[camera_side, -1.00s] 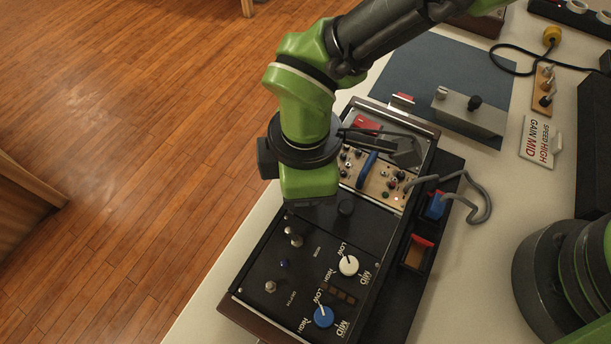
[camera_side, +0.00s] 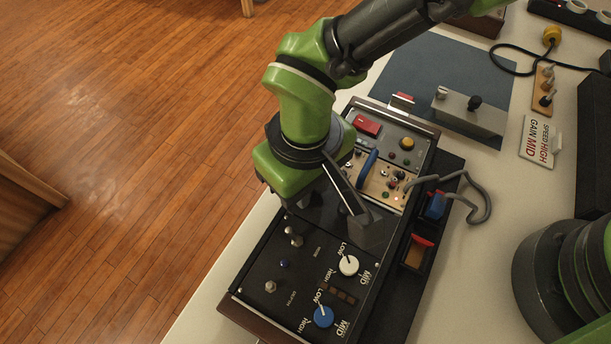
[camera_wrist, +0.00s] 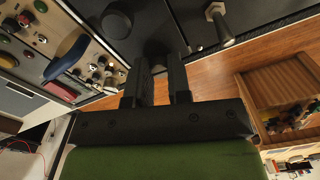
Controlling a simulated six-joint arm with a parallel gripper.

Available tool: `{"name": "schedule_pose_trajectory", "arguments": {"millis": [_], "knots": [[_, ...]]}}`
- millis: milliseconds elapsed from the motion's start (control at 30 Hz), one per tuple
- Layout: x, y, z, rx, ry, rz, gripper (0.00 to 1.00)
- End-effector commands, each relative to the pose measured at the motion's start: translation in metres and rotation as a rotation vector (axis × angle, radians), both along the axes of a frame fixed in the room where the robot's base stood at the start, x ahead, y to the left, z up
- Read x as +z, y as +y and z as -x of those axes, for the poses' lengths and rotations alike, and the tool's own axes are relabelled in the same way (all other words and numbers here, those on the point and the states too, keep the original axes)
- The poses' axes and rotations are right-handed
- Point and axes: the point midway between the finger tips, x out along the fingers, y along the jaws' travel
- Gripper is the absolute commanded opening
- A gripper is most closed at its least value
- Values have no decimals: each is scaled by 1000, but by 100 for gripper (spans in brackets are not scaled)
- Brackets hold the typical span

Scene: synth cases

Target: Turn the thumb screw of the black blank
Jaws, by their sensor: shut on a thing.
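The black blank (camera_wrist: 150,22) is a plain dark panel in the case, with a round black knob (camera_wrist: 117,20) on it in the wrist view. My gripper (camera_wrist: 160,62) points at the panel, its two dark fingers close together at the panel's edge beside the knob. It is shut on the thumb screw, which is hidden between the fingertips. In the side view my green wrist and the dark bracket cover most of the blank, and the knob is hidden there.
Beside the blank are a black panel with a white knob (camera_side: 348,265), a blue knob (camera_side: 323,316) and metal toggles (camera_side: 292,236), and a beige panel with a blue handle (camera_side: 367,168). A grey cable (camera_side: 484,203) loops at the right. The wooden floor lies left.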

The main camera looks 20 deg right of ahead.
Motion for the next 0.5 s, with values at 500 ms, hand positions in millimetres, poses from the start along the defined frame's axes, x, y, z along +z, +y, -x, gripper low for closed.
{"name": "schedule_pose_trajectory", "arguments": {"millis": [500], "knots": [[0,0,0,-490,0,0,0]]}}
